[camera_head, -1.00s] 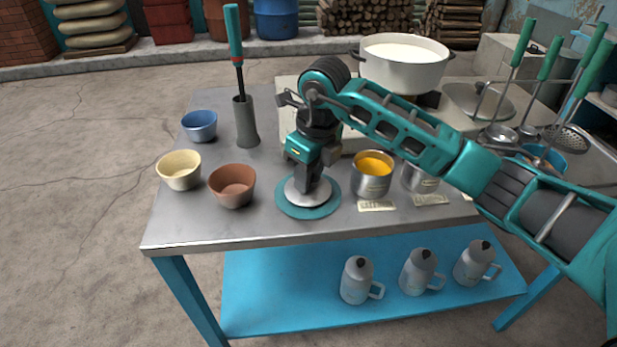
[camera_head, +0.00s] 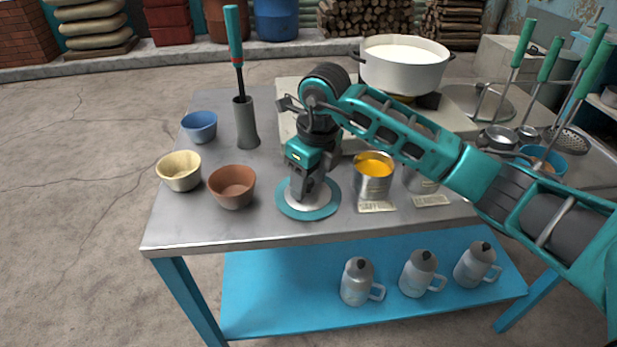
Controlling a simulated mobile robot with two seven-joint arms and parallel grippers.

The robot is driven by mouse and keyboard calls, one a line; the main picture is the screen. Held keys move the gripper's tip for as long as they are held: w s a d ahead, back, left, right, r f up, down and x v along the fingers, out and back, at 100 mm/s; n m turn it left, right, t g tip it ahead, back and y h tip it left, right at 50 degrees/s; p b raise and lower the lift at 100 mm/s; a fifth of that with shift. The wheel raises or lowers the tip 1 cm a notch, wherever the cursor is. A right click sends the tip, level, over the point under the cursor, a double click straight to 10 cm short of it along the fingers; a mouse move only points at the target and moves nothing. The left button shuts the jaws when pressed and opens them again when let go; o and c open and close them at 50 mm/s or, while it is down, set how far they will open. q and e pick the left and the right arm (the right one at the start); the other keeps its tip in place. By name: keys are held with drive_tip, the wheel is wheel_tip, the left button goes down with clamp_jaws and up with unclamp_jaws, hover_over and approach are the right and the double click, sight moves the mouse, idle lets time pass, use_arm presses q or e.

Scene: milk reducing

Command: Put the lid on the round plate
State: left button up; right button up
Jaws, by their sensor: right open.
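A round teal plate (camera_head: 326,207) lies flat on the metal table near its front edge. A pale grey lid (camera_head: 303,203) rests on the plate, inside its rim. My right gripper (camera_head: 301,196) points down right above the lid, with its fingers open around the lid's middle. The gripper hides the lid's knob and part of its top. My left gripper is not in view.
Blue (camera_head: 199,126), cream (camera_head: 179,171) and brown (camera_head: 232,186) bowls stand to the left. A tin of yellow contents (camera_head: 373,176) stands close on the right. Behind are a grey holder (camera_head: 246,122) with a teal-handled tool and a white pot (camera_head: 404,66) of milk.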

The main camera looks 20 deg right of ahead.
sight(316, 196)
wheel_tip(316, 196, up, 12)
drive_tip(key=s+p, duration=0.1)
drive_tip(key=shift+s+d, duration=0.3)
drive_tip(key=shift+d, duration=0.15)
